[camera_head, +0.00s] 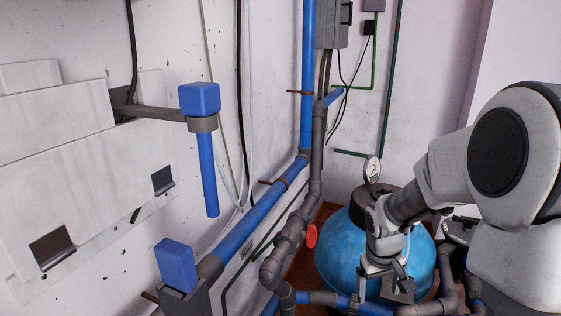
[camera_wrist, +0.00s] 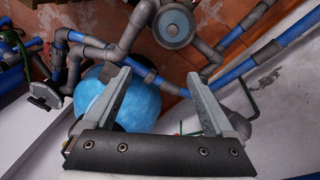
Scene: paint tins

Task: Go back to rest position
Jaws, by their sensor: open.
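My gripper (camera_head: 386,274) is at the lower right of the head view, in front of the blue round tank (camera_head: 338,254). Its fingers point down and hold nothing. In the wrist view my gripper (camera_wrist: 158,90) has its two fingers spread wide apart with nothing between them. The blue tank (camera_wrist: 138,106) shows behind the left finger there. My arm comes in from the right edge of the head view and partly hides the tank. I see no paint tins in either view.
Blue and grey pipes (camera_head: 262,219) run along the wall, with a red valve handle (camera_head: 311,236) left of the tank. A pressure gauge (camera_head: 372,170) stands above the tank. A grey wall unit (camera_head: 60,150) is at the left. Pipes (camera_wrist: 100,50) also crowd the wrist view.

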